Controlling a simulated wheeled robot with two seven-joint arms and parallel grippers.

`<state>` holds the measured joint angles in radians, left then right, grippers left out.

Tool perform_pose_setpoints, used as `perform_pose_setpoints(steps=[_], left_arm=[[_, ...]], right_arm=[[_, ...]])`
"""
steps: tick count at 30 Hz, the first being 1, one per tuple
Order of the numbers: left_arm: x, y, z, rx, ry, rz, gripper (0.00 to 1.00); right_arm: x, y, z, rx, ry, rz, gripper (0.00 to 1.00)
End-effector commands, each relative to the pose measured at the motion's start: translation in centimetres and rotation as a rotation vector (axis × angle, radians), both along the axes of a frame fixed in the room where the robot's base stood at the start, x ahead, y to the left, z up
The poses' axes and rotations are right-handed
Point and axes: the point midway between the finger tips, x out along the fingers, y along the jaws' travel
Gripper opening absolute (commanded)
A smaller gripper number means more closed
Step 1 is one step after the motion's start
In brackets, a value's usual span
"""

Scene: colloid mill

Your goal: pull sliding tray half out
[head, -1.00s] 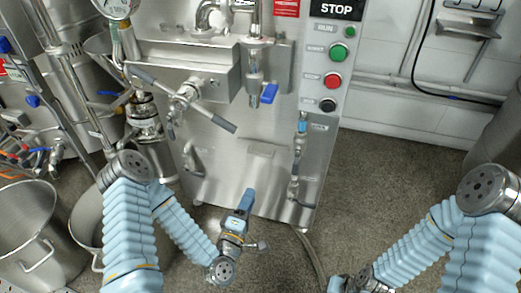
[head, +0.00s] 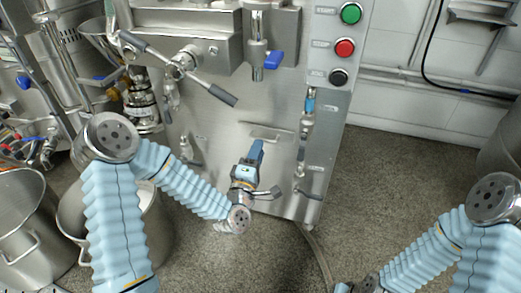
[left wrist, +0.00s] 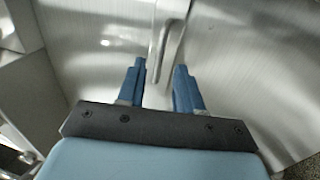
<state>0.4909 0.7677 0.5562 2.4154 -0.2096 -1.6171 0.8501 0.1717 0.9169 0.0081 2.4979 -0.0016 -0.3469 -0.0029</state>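The sliding tray shows only as a plain steel front with a bar handle (head: 268,133) low on the machine's front panel; how far the tray reaches inside is hidden. My left gripper (head: 257,148) is just below the handle in the head view, pointing at it. In the left wrist view the blue fingers (left wrist: 160,66) are apart, and the handle (left wrist: 168,48) lies ahead, between the lines of the two fingertips. I cannot tell whether the fingers touch it. My right gripper (head: 343,288) is at the bottom edge, mostly cut off.
A lever with a black grip (head: 222,96) and a blue-handled valve (head: 274,59) stand above the handle. A sight-glass pipe (head: 306,125) runs to its right. Steel pots (head: 22,215) stand at the left. A hose (head: 318,255) lies on otherwise open floor.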

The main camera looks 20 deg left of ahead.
Motion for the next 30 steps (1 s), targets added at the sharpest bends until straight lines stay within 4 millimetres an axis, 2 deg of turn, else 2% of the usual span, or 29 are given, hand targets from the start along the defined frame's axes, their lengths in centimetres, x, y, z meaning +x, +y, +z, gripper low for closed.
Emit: perform_pose_setpoints(steps=[3, 6, 17, 24, 30], left_arm=[[1.8, 0.0, 0.5, 0.0, -0.002, 0.002, 0.35], [2.8, -0.1, 0.7, 0.0, -0.001, 0.001, 0.35], [3.3, -0.1, 0.7, 0.0, 0.001, 0.0, 0.35], [3.3, -0.1, 0.7, 0.0, 0.001, 0.0, 0.0], [3.3, -0.1, 0.7, 0.001, 0.001, 0.0, 0.0]], right_arm=[[0.0, 0.0, 0.3, 0.0, -0.001, 0.0, 0.0], [0.0, 0.0, 0.4, -0.001, -0.001, 0.0, 0.0], [0.0, 0.0, 0.3, -0.001, -0.001, 0.0, 0.0], [0.0, 0.0, 0.3, -0.001, -0.001, 0.0, 0.0], [0.0, 0.0, 0.3, -0.001, -0.001, 0.0, 0.0]])
